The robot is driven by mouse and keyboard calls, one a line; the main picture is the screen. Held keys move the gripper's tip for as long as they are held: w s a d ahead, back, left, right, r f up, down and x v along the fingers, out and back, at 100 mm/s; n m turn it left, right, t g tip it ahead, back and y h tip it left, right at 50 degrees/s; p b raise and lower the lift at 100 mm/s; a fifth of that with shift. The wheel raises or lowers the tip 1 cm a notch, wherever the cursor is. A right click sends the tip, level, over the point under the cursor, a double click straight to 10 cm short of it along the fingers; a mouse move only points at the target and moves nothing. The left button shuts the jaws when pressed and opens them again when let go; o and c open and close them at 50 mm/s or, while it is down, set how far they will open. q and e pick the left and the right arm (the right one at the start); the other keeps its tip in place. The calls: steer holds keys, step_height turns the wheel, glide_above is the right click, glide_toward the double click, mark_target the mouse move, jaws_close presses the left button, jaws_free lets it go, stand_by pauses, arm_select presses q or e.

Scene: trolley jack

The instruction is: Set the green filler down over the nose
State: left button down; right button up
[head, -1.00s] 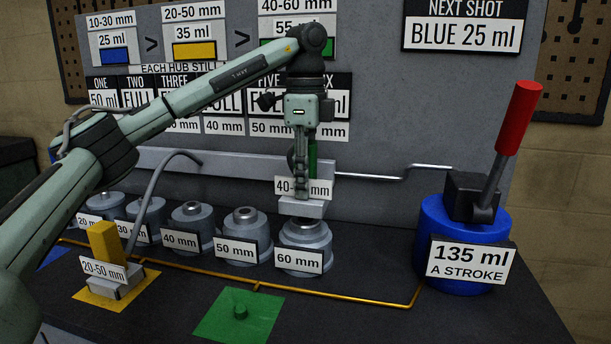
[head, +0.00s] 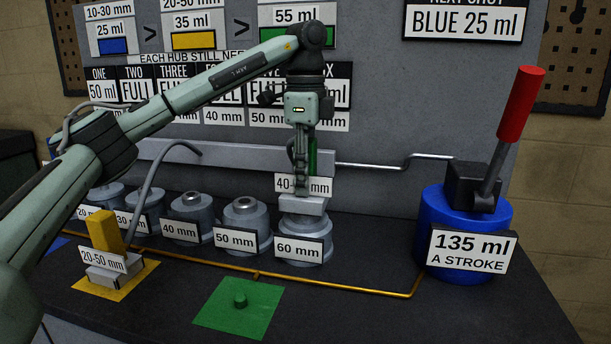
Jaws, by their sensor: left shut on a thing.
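The green filler is a grey block (head: 313,205) with a "40-60 mm" label (head: 303,186) and a green upright handle (head: 312,160). My left gripper (head: 301,188) is shut on the handle and holds the filler upright. The block sits directly over the 60 mm hub (head: 303,230) and hides the middle of its top, including any nose there. I cannot tell whether block and hub touch. A green peg (head: 240,299) stands on the bare green mat (head: 262,312) in front. My right gripper is not in view.
Hubs marked 50 mm (head: 245,216) and 40 mm (head: 192,208) stand left of the 60 mm hub. The yellow filler (head: 105,232) is on a yellow mat at front left. A blue pump (head: 434,214) with a red-handled lever (head: 520,103) stands right. A brass pipe (head: 340,287) runs in front.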

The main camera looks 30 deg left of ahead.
arm_select(q)
steer(key=shift+f+b, duration=0.7)
steer(key=shift+f, duration=0.65)
steer(key=c, duration=1.2)
jaws_free()
steer(key=shift+o, duration=0.7)
steer(key=shift+f, duration=0.1)
step_height(320, 180, up, 12)
steer(key=shift+r, duration=0.1)
